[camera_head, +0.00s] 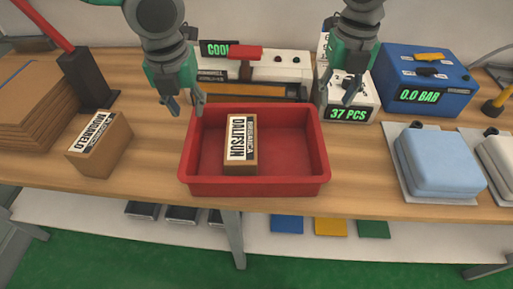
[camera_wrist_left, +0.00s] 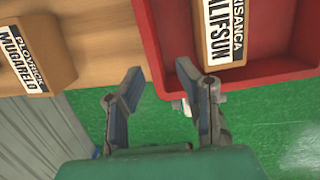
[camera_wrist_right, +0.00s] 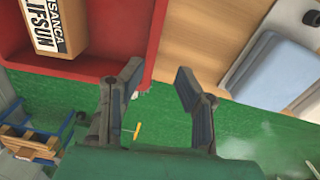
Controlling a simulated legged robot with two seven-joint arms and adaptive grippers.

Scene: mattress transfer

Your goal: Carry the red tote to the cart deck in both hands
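The red tote (camera_head: 254,190) sits on the wooden table and holds one brown box (camera_head: 240,143) labelled DALIFSUN. My left gripper (camera_head: 186,105) is open above the tote's back left corner; in the left wrist view the tote's left wall (camera_wrist_left: 152,45) runs between the spread fingers (camera_wrist_left: 161,78). My right gripper (camera_head: 350,98) is open near the tote's back right corner; in the right wrist view the right wall (camera_wrist_right: 155,40) lies between its fingers (camera_wrist_right: 157,74). Neither gripper visibly grips the wall. I cannot identify a cart deck for certain.
A MUGARELO box (camera_head: 99,144) stands left of the tote on the table (camera_head: 150,180). A white scale (camera_head: 348,105) reading 37 PCS, a blue device (camera_head: 425,80) and a light-blue pack (camera_head: 440,160) are right. A blue-framed wooden object (camera_wrist_right: 35,140) stands lower left.

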